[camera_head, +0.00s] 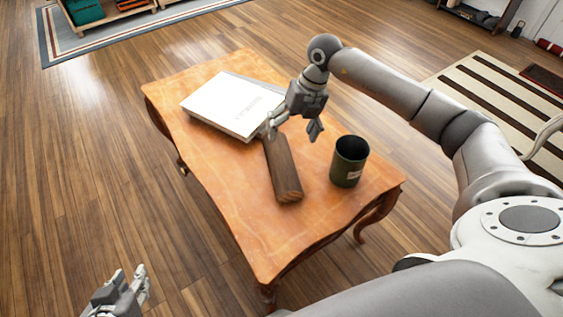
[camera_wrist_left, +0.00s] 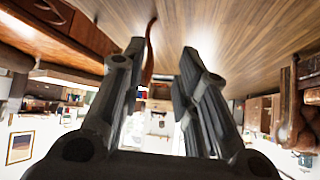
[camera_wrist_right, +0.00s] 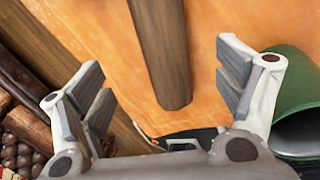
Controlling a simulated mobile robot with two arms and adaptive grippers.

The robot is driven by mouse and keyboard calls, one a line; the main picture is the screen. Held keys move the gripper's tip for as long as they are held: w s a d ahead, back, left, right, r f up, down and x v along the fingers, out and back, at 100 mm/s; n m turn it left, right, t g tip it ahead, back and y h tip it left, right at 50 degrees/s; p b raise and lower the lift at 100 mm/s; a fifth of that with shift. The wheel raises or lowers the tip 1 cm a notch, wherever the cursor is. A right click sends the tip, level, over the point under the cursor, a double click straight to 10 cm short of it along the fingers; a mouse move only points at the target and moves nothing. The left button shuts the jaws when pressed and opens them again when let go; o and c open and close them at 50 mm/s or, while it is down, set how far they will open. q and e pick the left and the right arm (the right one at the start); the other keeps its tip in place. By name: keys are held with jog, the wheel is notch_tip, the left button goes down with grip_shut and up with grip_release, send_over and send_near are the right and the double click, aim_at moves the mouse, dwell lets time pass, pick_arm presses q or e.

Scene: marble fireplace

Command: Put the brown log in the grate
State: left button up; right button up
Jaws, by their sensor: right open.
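The brown log (camera_head: 283,171) lies on the wooden table between a white book and a dark green cup. My right gripper (camera_head: 294,132) is open above the log's far part, fingers pointing down. In the right wrist view the log (camera_wrist_right: 164,50) shows between and beyond the open fingers (camera_wrist_right: 165,85), not held. My left gripper (camera_head: 129,278) is low at the lower left of the head view, away from the table. In the left wrist view its fingers (camera_wrist_left: 160,65) are apart with nothing between them. I see no grate in the head view.
The white book (camera_head: 232,104) lies left of the log, close to the right gripper. The green cup (camera_head: 349,161) stands right of the log, near the table's (camera_head: 250,225) right edge. The table's near part is bare. Open wooden floor (camera_head: 80,170) lies to the left.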

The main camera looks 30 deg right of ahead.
aim_at(284, 154)
jog(key=b+x, duration=0.1)
jog(key=x, duration=0.3)
jog(key=shift+a+f, duration=0.15)
jog(key=shift+f, duration=0.15)
jog(key=shift+a+f, duration=0.15)
jog(key=shift+f, duration=0.35)
jog(key=b+x, duration=0.1)
jog(key=x, duration=0.3)
jog(key=shift+b, duration=0.35)
jog(key=shift+f, duration=0.35)
pick_arm(q)
jog(key=w+d+r+t+h, duration=0.1)
jog(key=w+r+t, duration=0.2)
jog(key=r, duration=0.3)
jog(key=w+d+r+t+h, duration=0.1)
jog(key=w+d+r+t, duration=0.1)
jog(key=w+r+t, duration=0.2)
jog(key=shift+d+r+t, duration=0.3)
jog(key=shift+r+t, duration=0.3)
jog(key=shift+r, duration=0.35)
pick_arm(e)
jog(key=c, duration=1.4)
jog(key=shift+r, duration=0.1)
jog(key=shift+c, duration=0.8)
